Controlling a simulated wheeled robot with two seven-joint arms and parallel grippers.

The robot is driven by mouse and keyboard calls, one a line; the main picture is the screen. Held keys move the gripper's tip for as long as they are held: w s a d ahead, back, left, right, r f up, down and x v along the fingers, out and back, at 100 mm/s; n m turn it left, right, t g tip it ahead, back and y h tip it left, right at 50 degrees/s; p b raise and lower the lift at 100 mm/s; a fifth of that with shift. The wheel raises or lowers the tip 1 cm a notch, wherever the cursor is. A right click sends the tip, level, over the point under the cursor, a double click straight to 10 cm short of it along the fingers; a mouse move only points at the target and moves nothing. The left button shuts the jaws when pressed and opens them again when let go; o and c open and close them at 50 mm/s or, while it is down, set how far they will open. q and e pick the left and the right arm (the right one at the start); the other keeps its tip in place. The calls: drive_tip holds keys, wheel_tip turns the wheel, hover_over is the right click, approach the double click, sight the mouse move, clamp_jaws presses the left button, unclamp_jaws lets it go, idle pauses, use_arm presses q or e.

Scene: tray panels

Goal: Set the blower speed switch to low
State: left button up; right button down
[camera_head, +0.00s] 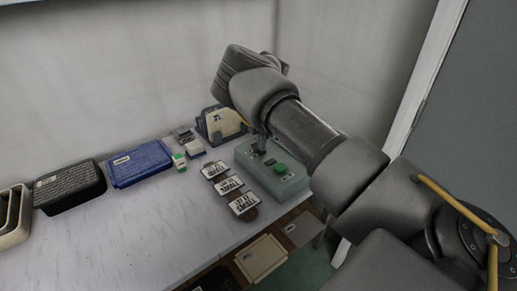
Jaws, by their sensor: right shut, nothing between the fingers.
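A grey-green control box (293,186) sits on the table near its right end. It carries a green knob (281,169) and a small dark switch-like part behind it. Three labelled plates, the nearest (244,203) among them, lie in a row just left of the box. The print is too small to read, so I cannot tell which control is the blower speed switch or its setting. My left gripper is out of view.
A blue tray (141,164), a black tray (70,187) and a beige container (12,217) stand along the back left. A cream holder (221,123) and small boxes are behind the plates. The front left of the white table (120,240) is clear. A wall rises behind.

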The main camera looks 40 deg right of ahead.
wheel_tip(320, 180, up, 7)
drive_tip(key=p, duration=0.5)
drive_tip(key=shift+s+f, duration=0.1)
drive_tip(key=shift+f, duration=0.05)
idle(0.5)
